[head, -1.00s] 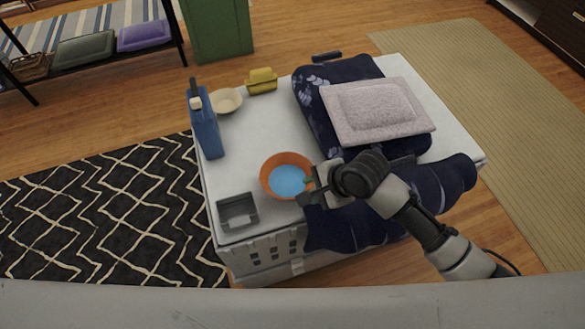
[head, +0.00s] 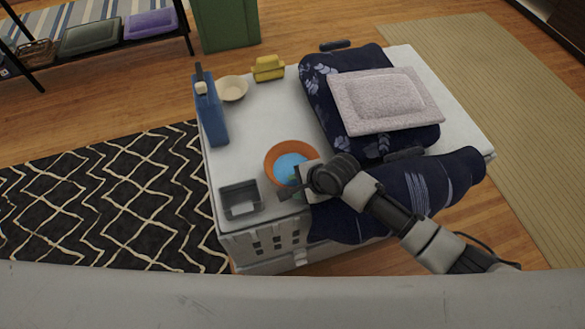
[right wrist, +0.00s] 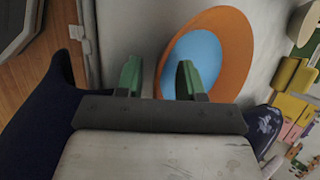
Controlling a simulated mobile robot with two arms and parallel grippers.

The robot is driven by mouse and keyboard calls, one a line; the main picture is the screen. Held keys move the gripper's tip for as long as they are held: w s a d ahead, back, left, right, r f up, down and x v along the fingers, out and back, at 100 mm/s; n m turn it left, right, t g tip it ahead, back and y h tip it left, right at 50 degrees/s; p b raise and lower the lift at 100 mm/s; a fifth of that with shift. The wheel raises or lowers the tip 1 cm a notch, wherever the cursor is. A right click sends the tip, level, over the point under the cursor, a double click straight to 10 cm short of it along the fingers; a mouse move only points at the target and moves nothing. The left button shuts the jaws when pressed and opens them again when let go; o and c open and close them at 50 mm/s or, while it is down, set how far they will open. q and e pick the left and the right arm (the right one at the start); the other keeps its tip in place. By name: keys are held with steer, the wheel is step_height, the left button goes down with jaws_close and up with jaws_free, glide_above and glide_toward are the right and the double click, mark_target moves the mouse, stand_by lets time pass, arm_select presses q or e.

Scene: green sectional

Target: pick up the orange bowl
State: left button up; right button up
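The orange bowl (head: 271,163) with a blue inside stands on the white surface near its front. It also shows in the right wrist view (right wrist: 236,57), ahead of the fingers and to the right. My right gripper (right wrist: 158,78) is open and empty, its two green fingers apart. In that view the right finger overlaps the blue inside of the bowl, while the left finger is over the white surface. In the head view my right gripper (head: 291,190) covers the bowl's front right rim. I cannot tell whether it touches the bowl. My left gripper is not in view.
A grey tray (head: 224,197) is left of the bowl. A blue bottle (head: 211,115), a cream bowl (head: 233,89) and a yellow object (head: 268,68) stand farther back. Dark blue cloth (head: 405,195) and a pale cushion (head: 388,100) lie to the right. The surface behind the bowl is clear.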

jaws_close()
steer(key=shift+r, duration=0.15)
